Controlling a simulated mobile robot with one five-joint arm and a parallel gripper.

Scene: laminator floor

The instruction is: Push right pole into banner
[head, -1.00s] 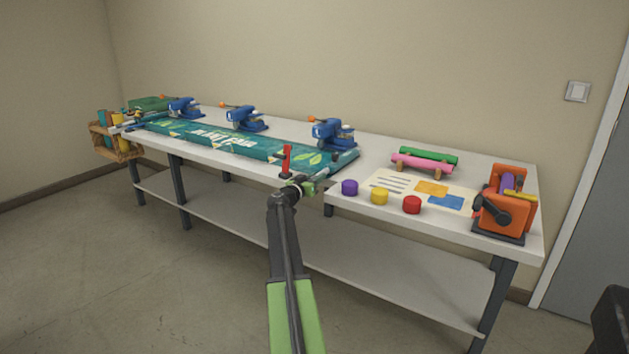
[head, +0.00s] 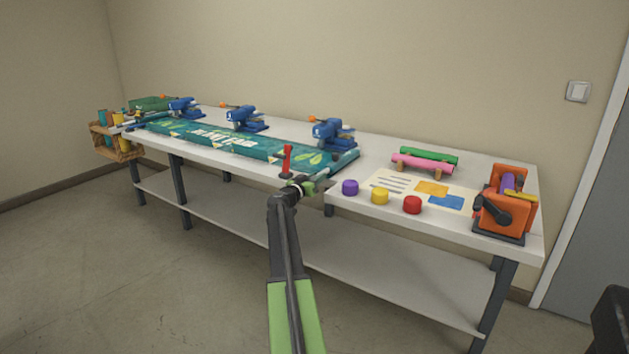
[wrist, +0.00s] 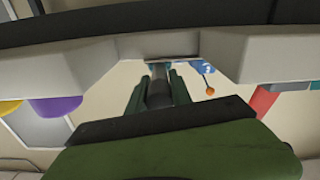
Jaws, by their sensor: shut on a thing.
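My gripper (head: 310,186) is at the table's front edge, by the banner's right end, just right of a red upright lever (head: 287,160). In the wrist view its green fingers (wrist: 158,95) are shut on a grey round rod (wrist: 158,90), which looks like the right pole. The rod runs away from me towards the table. How far it sits inside the banner's sleeve is hidden.
Purple (head: 350,187), yellow (head: 380,196) and red (head: 412,205) discs stand right of my gripper. A printed sheet (head: 405,184), pink and green rolls (head: 422,163) and an orange machine (head: 505,205) are further right. A wooden crate (head: 118,146) hangs at the left end.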

